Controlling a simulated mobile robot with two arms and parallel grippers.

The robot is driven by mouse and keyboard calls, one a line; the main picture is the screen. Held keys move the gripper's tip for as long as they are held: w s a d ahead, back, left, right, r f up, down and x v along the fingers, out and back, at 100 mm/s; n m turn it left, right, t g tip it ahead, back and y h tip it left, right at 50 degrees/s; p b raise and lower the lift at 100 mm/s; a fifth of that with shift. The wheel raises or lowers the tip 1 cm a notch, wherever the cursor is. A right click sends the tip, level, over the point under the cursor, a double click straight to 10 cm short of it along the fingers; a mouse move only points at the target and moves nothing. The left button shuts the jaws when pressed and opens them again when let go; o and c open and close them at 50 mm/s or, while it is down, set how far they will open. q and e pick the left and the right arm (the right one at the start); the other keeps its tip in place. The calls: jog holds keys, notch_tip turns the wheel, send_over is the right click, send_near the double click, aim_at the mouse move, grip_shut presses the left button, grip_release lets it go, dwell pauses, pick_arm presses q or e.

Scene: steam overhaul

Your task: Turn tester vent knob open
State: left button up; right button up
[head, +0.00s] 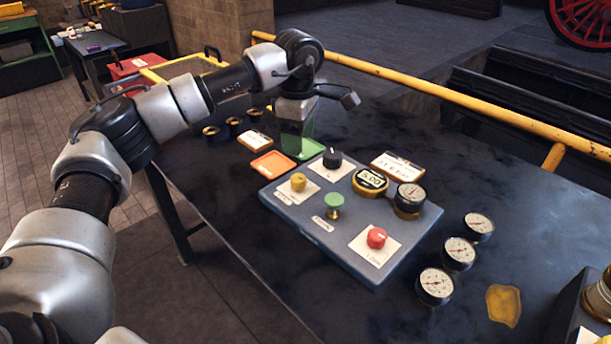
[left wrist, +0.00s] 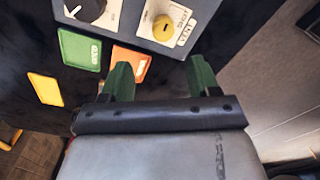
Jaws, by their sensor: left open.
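The tester is a blue-grey panel (head: 310,228) on the dark table. Its yellow knob (head: 298,181) sits on a white plate at the panel's left corner. A black knob (head: 332,158), a green knob (head: 333,203) and a red knob (head: 376,238) are also on the panel. My left gripper (head: 296,145) is behind the panel, apart from the yellow knob. In the left wrist view its green fingers (left wrist: 160,75) are spread and empty. My right gripper is not in view.
An orange card (head: 273,163) and a green card (left wrist: 82,50) lie near my left gripper. A yellow rail (head: 440,92) runs behind the table.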

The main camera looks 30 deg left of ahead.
pick_arm(q)
send_over(299, 177)
notch_tip(299, 177, down, 4)
jog(key=shift+s+a+f, duration=0.1)
jog(key=shift+f, duration=0.1)
notch_tip(299, 177, down, 6)
jog(key=shift+r+p, duration=0.2)
jog(key=shift+p, duration=0.1)
jog(key=shift+c, duration=0.3)
jog(key=c, duration=0.9)
jog(key=shift+o, duration=0.2)
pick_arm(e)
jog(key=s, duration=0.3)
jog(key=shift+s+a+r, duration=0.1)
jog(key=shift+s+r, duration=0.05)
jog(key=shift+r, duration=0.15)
